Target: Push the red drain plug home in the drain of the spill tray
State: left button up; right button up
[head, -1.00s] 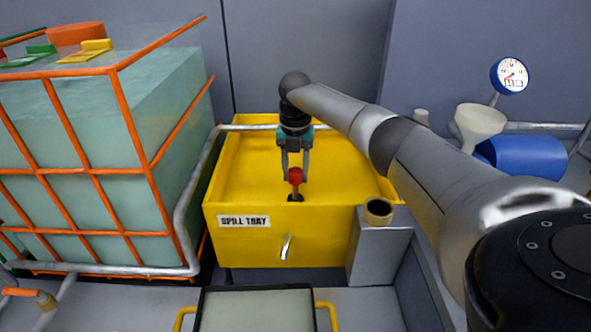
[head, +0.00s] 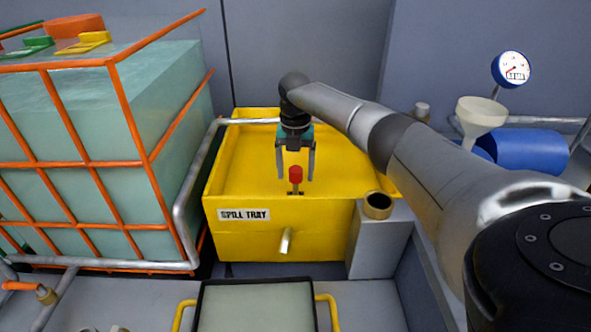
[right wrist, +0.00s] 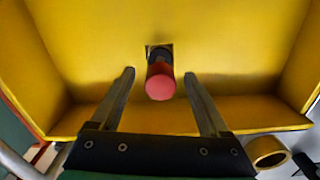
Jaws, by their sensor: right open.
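The red drain plug (head: 296,173) stands upright at the dark drain hole (head: 295,192) near the front wall of the yellow spill tray (head: 280,232). Its grey lower stem shows below the red head. My right gripper (head: 296,179) is open around the plug's head, one finger on each side with gaps. In the right wrist view the red plug (right wrist: 160,84) lies between the spread fingers (right wrist: 160,73), with the square drain recess (right wrist: 158,50) behind it. How deep the plug sits is hard to tell. My left gripper is not in view.
A caged coolant tank (head: 90,150) stands left of the tray. A grey post with a brass-coloured cup (head: 377,206) stands at the tray's front right. A funnel (head: 480,115), a blue cylinder (head: 530,150) and a gauge (head: 512,69) are at the right. A yellow-handled panel (head: 256,308) is in front.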

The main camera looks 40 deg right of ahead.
notch_tip(320, 180, up, 15)
jog(key=p, duration=0.4)
jog(key=shift+r, duration=0.15)
dwell(0.6)
